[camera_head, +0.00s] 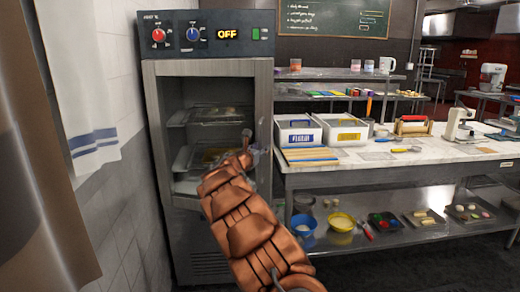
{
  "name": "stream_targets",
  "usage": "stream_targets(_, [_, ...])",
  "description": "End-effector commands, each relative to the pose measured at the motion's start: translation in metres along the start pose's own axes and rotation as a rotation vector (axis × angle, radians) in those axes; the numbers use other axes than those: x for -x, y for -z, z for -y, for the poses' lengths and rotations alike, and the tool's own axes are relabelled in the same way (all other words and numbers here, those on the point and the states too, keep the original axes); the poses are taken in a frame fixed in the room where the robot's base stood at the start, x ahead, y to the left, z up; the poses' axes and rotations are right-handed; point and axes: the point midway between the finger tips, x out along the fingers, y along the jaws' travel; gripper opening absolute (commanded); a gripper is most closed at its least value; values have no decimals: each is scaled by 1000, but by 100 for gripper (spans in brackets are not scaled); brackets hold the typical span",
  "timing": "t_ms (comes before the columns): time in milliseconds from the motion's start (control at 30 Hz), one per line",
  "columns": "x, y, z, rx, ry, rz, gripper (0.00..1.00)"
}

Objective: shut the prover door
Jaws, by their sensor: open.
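The prover (207,67) is a tall grey metal cabinet at the left, with a dark control panel (205,33) on top that reads OFF. Its lit inside shows wire shelves with trays (208,114). I cannot make out clearly where its door stands, as my arm covers part of the front. My copper-coloured arm rises from the bottom middle. My gripper (251,146) is open, in front of the right part of the cabinet opening. It is small in the picture, and I cannot tell whether it touches anything.
A white tiled wall (118,150) with a hanging towel (83,85) is close on the left. A steel worktable (440,160) stands right of the prover, with two lidded bins (342,130) and bowls (341,222) on the shelf below. Dark floor (430,270) is free at the lower right.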

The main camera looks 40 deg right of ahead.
Motion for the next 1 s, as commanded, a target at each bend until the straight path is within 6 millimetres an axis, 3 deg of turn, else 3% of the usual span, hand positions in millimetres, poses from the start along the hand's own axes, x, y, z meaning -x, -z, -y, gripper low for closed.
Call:
stream_targets(167, [0,0,0,0,0,0,41])
stream_targets(567, [0,0,0,0,0,0,0])
stream_targets(1000, [0,1,0,0,0,-1,0])
